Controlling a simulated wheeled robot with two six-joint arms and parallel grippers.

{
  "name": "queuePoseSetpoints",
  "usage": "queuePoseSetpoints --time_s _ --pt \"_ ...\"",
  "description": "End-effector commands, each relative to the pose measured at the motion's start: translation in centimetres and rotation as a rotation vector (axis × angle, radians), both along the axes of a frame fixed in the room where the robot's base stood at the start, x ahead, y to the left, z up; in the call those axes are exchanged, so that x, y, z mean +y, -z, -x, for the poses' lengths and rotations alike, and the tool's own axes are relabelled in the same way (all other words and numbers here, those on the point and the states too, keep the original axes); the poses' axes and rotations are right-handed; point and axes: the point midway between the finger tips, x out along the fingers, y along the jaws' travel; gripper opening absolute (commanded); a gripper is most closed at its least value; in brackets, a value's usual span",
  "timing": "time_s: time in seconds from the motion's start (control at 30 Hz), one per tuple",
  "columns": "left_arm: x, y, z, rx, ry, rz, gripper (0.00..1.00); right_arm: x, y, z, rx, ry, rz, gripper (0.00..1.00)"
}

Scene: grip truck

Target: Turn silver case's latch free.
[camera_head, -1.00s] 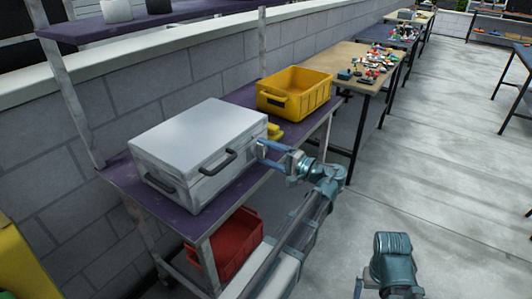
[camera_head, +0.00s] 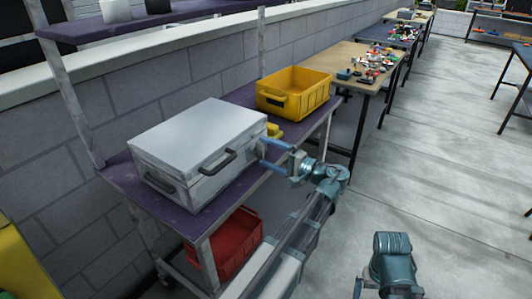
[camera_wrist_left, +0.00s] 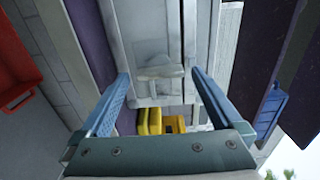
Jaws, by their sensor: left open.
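My left gripper (camera_head: 263,151) is at the case's right end. Its two blue fingers are open and empty, one on either side of the latch in the left wrist view (camera_wrist_left: 160,78), apart from it. In the head view the latch is hidden. My right arm's end (camera_head: 391,268) is low at the bottom right, its fingers mostly out of frame.
The purple bench top (camera_head: 125,187) carries a yellow bin (camera_head: 293,92) behind the case and a small yellow object (camera_head: 274,130) close to my left gripper. A red bin (camera_head: 236,243) sits below. A brick wall runs behind. The floor to the right is clear.

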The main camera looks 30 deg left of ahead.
Motion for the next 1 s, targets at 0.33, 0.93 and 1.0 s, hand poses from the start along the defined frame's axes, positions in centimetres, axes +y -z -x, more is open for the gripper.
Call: queuePoseSetpoints --time_s 0.33,0.93,1.0 --pt "-7.2 0.0 0.4 0.000 0.005 0.000 1.00 0.0 0.0 0.0 0.000 0.000 0.000 1.00" --pt "-13.1 0.0 1.0 0.001 0.001 0.000 1.00 0.0 0.0 0.0 0.000 0.000 0.000 1.00" --pt "-13.0 0.0 1.0 0.001 0.000 0.000 1.00 0.0 0.0 0.0 0.000 0.000 0.000 1.00"
